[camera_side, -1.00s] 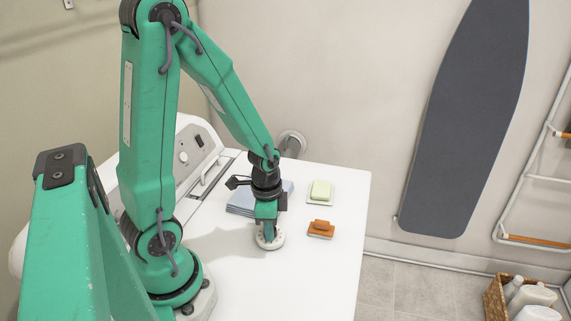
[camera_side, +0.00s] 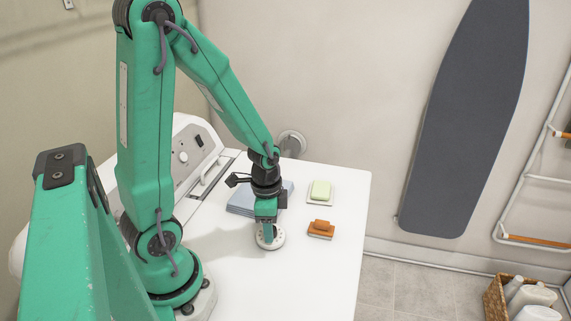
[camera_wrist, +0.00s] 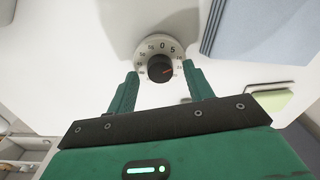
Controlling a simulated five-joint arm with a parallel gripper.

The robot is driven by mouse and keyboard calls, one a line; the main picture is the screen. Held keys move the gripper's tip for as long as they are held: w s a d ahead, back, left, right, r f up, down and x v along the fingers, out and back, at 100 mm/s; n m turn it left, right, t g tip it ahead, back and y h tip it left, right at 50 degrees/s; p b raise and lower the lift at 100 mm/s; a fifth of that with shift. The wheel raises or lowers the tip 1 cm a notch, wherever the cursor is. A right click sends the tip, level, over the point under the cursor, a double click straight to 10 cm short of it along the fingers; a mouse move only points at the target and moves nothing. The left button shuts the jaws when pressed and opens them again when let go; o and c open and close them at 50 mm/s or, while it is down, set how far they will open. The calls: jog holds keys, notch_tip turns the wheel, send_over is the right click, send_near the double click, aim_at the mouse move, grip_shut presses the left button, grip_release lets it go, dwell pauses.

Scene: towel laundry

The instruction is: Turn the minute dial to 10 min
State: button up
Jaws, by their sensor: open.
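The minute dial is a round, pale disc (camera_side: 270,238) on the white top, below my gripper. In the wrist view the dial (camera_wrist: 145,48) shows printed numbers around a black centre knob (camera_wrist: 160,67) with a red mark. The 0 and 5 are readable at the far edge; the red mark points to the right, and its exact number is too small to read. My gripper (camera_wrist: 160,80) is open, with one green finger on each side of the knob and a gap to it on both sides. In the side view the gripper (camera_side: 267,232) points straight down and partly hides the dial.
A folded blue towel stack (camera_side: 243,202) lies just behind the gripper. A green soap bar on a dish (camera_side: 320,191) and an orange brush (camera_side: 320,229) lie to the right. A machine panel with a knob (camera_side: 184,157) stands behind left. The white top (camera_side: 310,270) in front is clear.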

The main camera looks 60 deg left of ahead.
jog(key=shift+s+r, duration=0.15)
jog(key=shift+r, duration=3.4)
jog(key=n, duration=0.5)
jog(key=shift+w+d, duration=0.15)
jog(key=shift+w, duration=0.05)
jog(key=n, duration=0.4)
jog(key=shift+w+d, duration=0.1)
jog(key=shift+w, duration=0.1)
jog(key=shift+f, duration=0.1)
jog(key=shift+s+a+f, duration=0.1)
jog(key=shift+f, duration=1.8)
jog(key=shift+a+f, duration=0.1)
jog(key=shift+f, duration=1.75)
